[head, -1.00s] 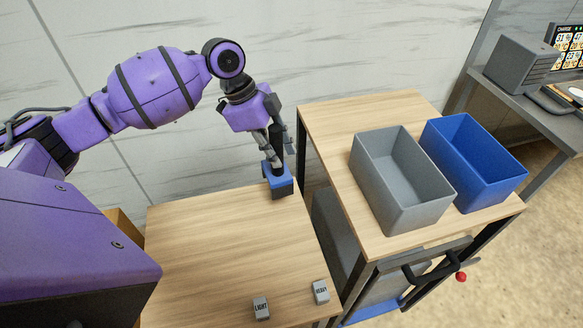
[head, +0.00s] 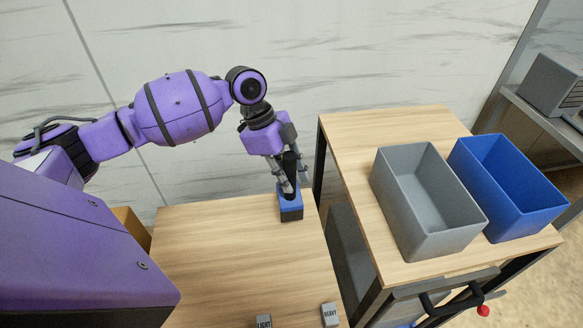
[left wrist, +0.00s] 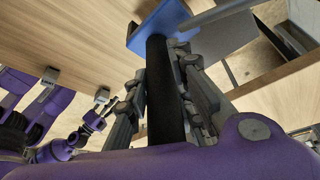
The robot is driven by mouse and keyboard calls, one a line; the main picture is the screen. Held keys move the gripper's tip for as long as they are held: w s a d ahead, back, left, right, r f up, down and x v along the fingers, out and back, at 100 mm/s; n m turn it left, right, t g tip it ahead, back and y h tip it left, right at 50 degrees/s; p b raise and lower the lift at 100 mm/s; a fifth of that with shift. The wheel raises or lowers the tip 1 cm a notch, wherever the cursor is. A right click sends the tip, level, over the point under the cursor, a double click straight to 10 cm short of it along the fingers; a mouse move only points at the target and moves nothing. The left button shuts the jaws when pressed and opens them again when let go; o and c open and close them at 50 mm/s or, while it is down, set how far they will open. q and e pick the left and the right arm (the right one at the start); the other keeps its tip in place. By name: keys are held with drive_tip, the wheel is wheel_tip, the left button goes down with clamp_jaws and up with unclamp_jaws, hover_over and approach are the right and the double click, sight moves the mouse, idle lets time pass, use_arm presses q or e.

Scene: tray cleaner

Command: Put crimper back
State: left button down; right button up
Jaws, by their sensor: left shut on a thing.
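My left gripper (head: 288,182) is shut on an upright black handle (left wrist: 160,85), which I take to be the crimper; the handle runs between the fingers in the left wrist view. At its lower end is a block with a blue top and dark sides (head: 291,213), at the back right corner of the near wooden table. I cannot tell whether the handle is joined to the block or stands in it, or whether the block touches the tabletop. Part of another purple arm of mine (left wrist: 62,150) shows in the left wrist view; its gripper is too small to read.
Small grey boxes marked LIGHT (head: 264,321) and HEAVY (head: 330,314) sit at the table's (head: 225,260) front. A higher wooden table (head: 350,135) on the right holds an empty grey bin (head: 400,215) and an empty blue bin (head: 535,215). The near tabletop's middle is clear.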

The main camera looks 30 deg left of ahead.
sight(291, 205)
use_arm(q)
drive_tip(key=shift+w+f, duration=0.1)
drive_tip(key=shift+f, duration=0.35)
drive_tip(key=shift+f+b, duration=0.3)
drive_tip(key=shift+f, duration=0.35)
drive_tip(key=c, duration=1.5)
unclamp_jaws()
drive_tip(key=shift+o, duration=0.5)
drive_tip(key=shift+f, duration=0.1)
